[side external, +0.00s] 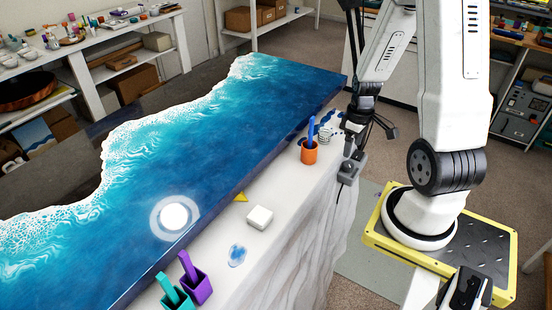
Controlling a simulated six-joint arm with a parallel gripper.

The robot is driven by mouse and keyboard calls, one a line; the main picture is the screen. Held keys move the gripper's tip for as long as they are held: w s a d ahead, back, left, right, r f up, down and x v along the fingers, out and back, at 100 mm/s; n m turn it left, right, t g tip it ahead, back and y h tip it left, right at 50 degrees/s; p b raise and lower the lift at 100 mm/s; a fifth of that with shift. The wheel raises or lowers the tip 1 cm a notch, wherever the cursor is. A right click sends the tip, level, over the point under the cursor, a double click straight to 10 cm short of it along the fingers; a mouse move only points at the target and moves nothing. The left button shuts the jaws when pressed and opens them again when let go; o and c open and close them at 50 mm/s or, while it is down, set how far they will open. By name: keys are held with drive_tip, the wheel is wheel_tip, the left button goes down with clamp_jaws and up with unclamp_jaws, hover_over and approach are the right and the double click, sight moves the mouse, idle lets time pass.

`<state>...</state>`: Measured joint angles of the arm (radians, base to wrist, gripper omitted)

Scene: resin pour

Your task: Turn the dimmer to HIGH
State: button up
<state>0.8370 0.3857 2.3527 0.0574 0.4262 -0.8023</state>
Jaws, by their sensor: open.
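A small grey box with a dark knob on top, which looks like the dimmer (347,173), sits at the right edge of the white worktop. A dark cable hangs from it. Its markings and the knob's setting are too small to read. My gripper (370,142) is black, points down and is open, just above and beside the grey box. One dark finger overlaps the box's top in the picture, so I cannot tell whether it touches the knob. The other finger sticks out to the right.
An orange cup (309,152) with blue sticks stands just left of the dimmer. Small round items (325,134) lie behind it. A blue resin slab (215,145) fills the left. A white block (260,217), yellow triangle (240,197), purple cup (197,288) and teal cup (175,299) sit nearer.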

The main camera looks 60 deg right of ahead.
sight(349, 164)
drive_tip(key=shift+a+f, duration=0.1)
drive_tip(key=shift+f, duration=3.1)
clamp_jaws()
